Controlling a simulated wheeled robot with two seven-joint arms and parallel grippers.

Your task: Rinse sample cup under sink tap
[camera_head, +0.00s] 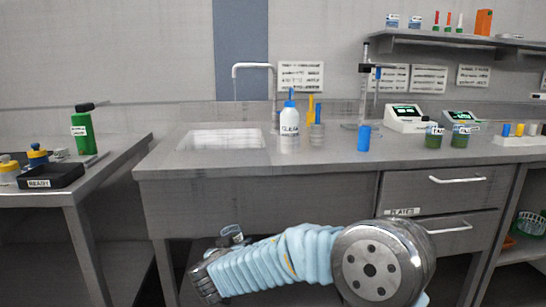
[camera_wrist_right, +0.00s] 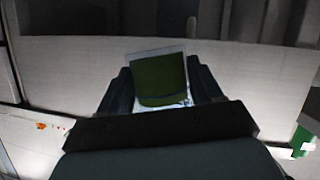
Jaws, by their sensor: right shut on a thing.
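The sample cup (camera_wrist_right: 160,80) shows green in the right wrist view, with a pale label low on it. My right gripper (camera_wrist_right: 159,72) is shut on it, one finger on each side. In the head view the small cup (camera_head: 232,235) is at the end of my right arm, low in front of the counter. The sink (camera_head: 225,139) is set in the counter farther back, above and beyond the cup. The tap (camera_head: 252,66) arches over it, with a thin stream below its spout. My left gripper is out of view.
A white CLEAN bottle (camera_head: 289,123) with a blue cap stands right of the sink. A side table (camera_head: 110,146) holds a green bottle (camera_head: 84,133).

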